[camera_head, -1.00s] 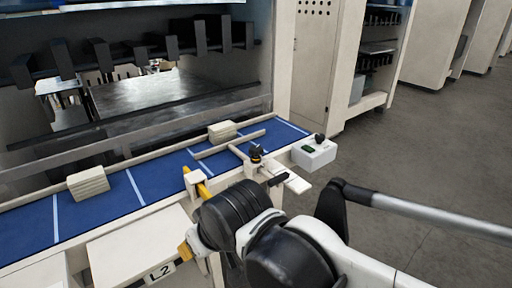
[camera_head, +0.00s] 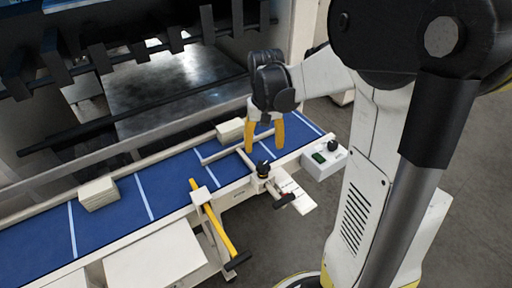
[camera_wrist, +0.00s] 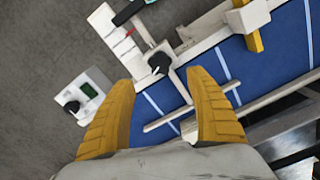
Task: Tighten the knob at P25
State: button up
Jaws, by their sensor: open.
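A black knob (camera_head: 264,168) stands on the light guide carriage at the front edge of the blue belt table; it also shows in the wrist view (camera_wrist: 158,62). The label P25 is not readable. My gripper (camera_head: 264,149) has yellow fingers pointing down above the belt, around the knob's area. In the wrist view my gripper (camera_wrist: 158,78) is open and empty, with the knob seen beyond the gap between the fingertips. A white scale plate (camera_wrist: 112,30) with a small red mark lies beside the carriage. Contact with the knob does not show.
A white control box (camera_head: 324,160) with another black knob and a green display stands right of the carriage. A yellow bar with a dark handle (camera_head: 222,228) sticks out at the front left. Pale stacks (camera_head: 98,193) and guide bars lie on the blue belt (camera_head: 165,186).

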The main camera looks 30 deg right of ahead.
aim_at(263, 165)
notch_tip(263, 165, down, 10)
jog(key=shift+a+r+b, duration=0.1)
jog(key=shift+r+b, duration=0.15)
jog(key=shift+b, duration=0.35)
jog(key=c, duration=1.2)
